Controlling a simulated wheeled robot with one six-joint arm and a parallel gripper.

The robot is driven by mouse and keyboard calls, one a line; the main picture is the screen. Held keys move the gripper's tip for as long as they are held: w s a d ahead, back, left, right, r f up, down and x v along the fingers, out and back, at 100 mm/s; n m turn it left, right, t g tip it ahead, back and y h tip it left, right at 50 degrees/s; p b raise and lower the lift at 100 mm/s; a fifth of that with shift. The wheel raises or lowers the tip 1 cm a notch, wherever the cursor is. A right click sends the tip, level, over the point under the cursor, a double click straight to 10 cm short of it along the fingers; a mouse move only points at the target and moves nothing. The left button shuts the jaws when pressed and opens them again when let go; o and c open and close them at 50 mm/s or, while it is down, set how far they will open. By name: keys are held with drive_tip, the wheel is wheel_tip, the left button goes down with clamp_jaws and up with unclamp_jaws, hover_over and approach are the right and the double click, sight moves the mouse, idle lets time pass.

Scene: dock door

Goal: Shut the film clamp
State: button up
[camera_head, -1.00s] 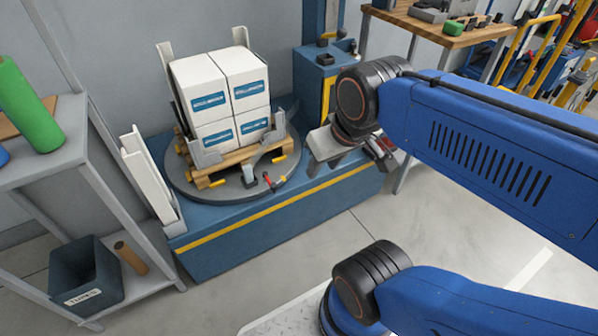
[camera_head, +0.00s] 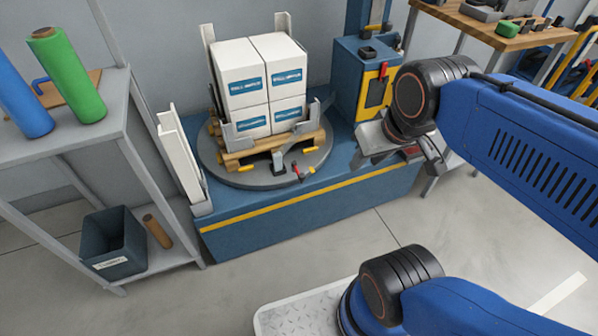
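The film clamp appears to be the small fitting with a red handle (camera_head: 297,169) at the front rim of the round grey turntable (camera_head: 212,160). A grey upright piece with a dark end stands just left of it. The clamp is too small to tell whether its jaw is open or shut. My gripper (camera_head: 432,156) is at the right end of the blue base, below my black wrist joint and mostly hidden by it. It is well to the right of the red handle and apart from it. Its finger opening cannot be made out.
Stacked white cartons (camera_head: 241,88) stand on a wooden pallet (camera_head: 248,157) on the turntable. A blue post cabinet (camera_head: 347,75) is behind right. A grey shelf (camera_head: 112,95) with green (camera_head: 68,75) and blue rolls stands left. The floor in front of the base (camera_head: 222,290) is clear.

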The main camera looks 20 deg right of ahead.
drive_tip(key=c, duration=0.5)
drive_tip(key=shift+w, duration=0.2)
clamp_jaws()
drive_tip(key=w+d+f+m+g+y, duration=0.1)
drive_tip(key=w+f+m, duration=0.3)
drive_tip(key=w, duration=0.5)
drive_tip(key=w+d+f+m+g+y, duration=0.1)
drive_tip(key=w+f+m+g, duration=0.2)
drive_tip(key=w+f, duration=0.3)
drive_tip(key=w+d+f+m+g+y, duration=0.1)
drive_tip(key=w+f+m, duration=0.4)
drive_tip(key=w, duration=0.6)
drive_tip(key=shift+w+f+m+g+y, duration=0.2)
drive_tip(key=shift+w+m+g+y, duration=0.15)
drive_tip(key=shift+g, duration=0.45)
